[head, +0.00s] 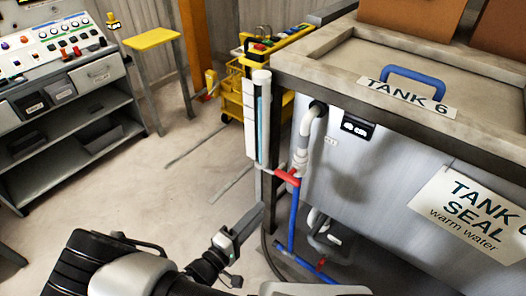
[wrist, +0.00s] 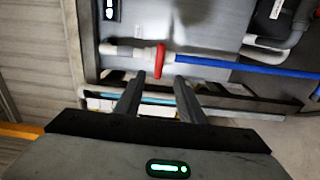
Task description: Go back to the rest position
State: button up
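My gripper (head: 250,222) is low in the head view, in front of the tank's left front leg. In the wrist view my gripper (wrist: 157,82) has its two fingers apart with nothing held between them. A red valve handle (wrist: 160,60) shows just past the fingertips, between white and blue pipe. The same red handle (head: 287,177) sits on the pipe left of Tank 6 in the head view, above and apart from my gripper. I cannot tell the exact distance from fingers to handle.
Tank 6 (head: 400,160) fills the right side, with a blue lid handle (head: 412,80) on top. A blue pipe (head: 293,220) runs down beside it. A control desk (head: 60,60) with shelves stands left, near a yellow stool (head: 151,39). Yellow cart (head: 232,95) behind. The floor between is clear.

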jog(key=s+d+r+m+g+y, duration=0.3)
jog(key=d+r+m+g, duration=0.35)
jog(key=r, duration=0.55)
jog(key=s+d+r+m+g+y, duration=0.35)
jog(key=d+r+g, duration=0.45)
jog(key=d+r, duration=0.3)
jog(key=s+d+r+t+y+p, duration=0.1)
jog(key=s+r+t+p, duration=0.1)
jog(key=r+p, duration=0.6)
jog(key=s+d+r+m+t+y+p, duration=0.1)
jog(key=r+p, duration=0.8)
jog(key=r, duration=1.2)
jog(key=shift+s+t+y+p, duration=0.3)
jog(key=shift+s+t+y, duration=0.45)
jog(key=shift+s+t, duration=0.3)
jog(key=shift+d, duration=0.1)
jog(key=shift+c, duration=0.6)
jog(key=shift+d, duration=0.1)
